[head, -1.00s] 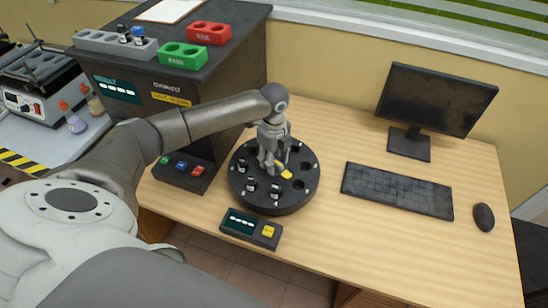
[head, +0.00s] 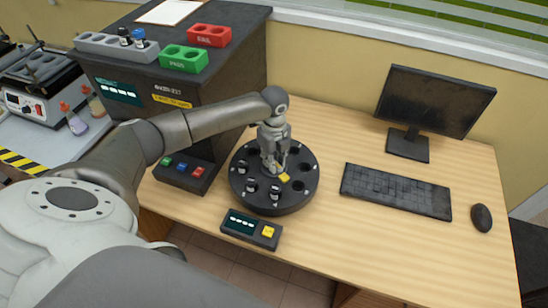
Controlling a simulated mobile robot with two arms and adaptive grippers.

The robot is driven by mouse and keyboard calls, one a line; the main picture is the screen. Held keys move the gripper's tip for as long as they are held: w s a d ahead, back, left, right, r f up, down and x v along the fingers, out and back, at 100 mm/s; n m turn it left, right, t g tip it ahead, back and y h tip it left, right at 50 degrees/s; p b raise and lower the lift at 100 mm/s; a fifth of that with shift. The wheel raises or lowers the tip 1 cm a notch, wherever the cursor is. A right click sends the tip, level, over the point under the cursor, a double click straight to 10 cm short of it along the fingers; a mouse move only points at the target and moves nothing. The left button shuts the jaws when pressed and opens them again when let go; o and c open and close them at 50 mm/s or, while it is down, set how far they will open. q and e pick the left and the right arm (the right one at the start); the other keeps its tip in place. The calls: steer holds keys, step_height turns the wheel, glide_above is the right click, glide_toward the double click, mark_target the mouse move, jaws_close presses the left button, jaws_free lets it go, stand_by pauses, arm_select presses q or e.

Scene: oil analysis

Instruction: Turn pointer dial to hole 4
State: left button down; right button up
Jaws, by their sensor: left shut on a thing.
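The round black carousel (head: 295,198) lies on the wooden desk, with holes around its rim. Several dark vials with pale tops sit in holes on its left and front side. The yellow pointer dial (head: 284,177) is at its middle, partly covered by my left gripper. My left gripper (head: 276,171) points down over the middle of the carousel and is shut on the pointer dial. The yellow end shows just right of the fingers, towards the lower right. Hole numbers are too small to read. My right gripper is not in view.
A small display box with a yellow button (head: 268,232) stands in front of the carousel. A dark machine (head: 225,75) carries red (head: 208,35) and green (head: 184,59) racks. A keyboard (head: 396,191), monitor (head: 434,100) and mouse (head: 482,218) are on the right. Desk between carousel and keyboard is clear.

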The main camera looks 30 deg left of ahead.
arm_select(q)
steer(key=m+p, duration=0.1)
steer(key=m, duration=0.2)
steer(key=shift+r, duration=0.1)
steer(key=m+p, duration=0.1)
steer(key=m, duration=0.2)
steer(key=shift+m, duration=0.5)
steer(key=c, duration=1.3)
jaws_free()
step_height(320, 180, up, 12)
steer(key=shift+f, duration=0.1)
